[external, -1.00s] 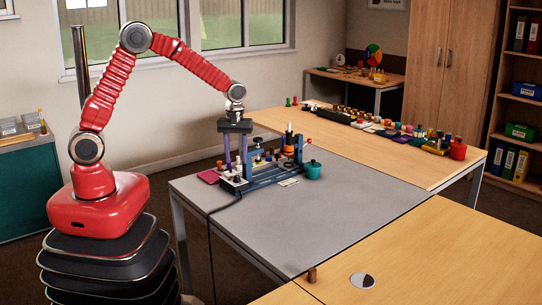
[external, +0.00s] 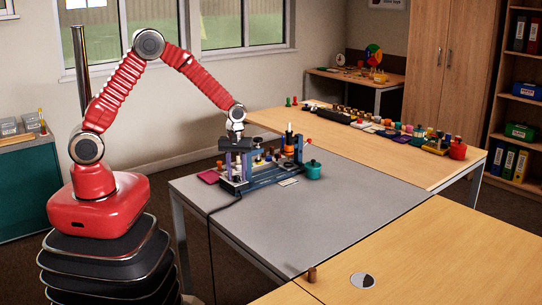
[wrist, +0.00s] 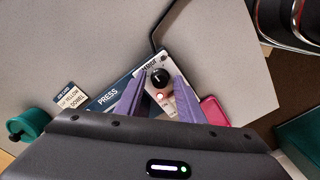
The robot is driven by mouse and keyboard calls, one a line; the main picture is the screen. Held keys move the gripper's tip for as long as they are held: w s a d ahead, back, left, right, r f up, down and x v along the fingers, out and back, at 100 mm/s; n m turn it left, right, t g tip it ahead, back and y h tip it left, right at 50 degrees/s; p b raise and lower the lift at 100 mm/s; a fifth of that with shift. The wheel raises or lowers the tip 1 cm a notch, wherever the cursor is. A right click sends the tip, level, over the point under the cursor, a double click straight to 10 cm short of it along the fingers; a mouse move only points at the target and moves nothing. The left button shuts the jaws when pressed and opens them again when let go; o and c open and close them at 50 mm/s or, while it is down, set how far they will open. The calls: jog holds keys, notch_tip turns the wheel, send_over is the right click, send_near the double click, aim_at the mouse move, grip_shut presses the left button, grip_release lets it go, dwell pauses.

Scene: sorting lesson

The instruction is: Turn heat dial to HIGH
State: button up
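The heat dial (wrist: 160,77) is a round black knob on a white panel at the end of the blue press (wrist: 107,98). A small red light (wrist: 158,97) shows beside it in the wrist view. My gripper (wrist: 160,79) is open, with its purple fingertips on either side of the dial. A gap shows between each fingertip and the knob. I cannot tell their exact height above the panel. In the external view my gripper (external: 236,180) points down at the near left end of the press (external: 268,178), and the dial cannot be made out there.
A magenta pad (external: 208,177) lies left of the press. A teal pot (external: 313,170) stands at its right end. A small job card (wrist: 68,101) lies by the press. A black cable (wrist: 156,30) runs from the panel. The grey table top in front is clear.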

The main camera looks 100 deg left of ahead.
jog(key=c, duration=0.8)
jog(key=shift+m, duration=0.4)
jog(key=m, duration=0.8)
jog(key=shift+m, duration=0.3)
jog(key=o, duration=1)
jog(key=shift+o, duration=0.2)
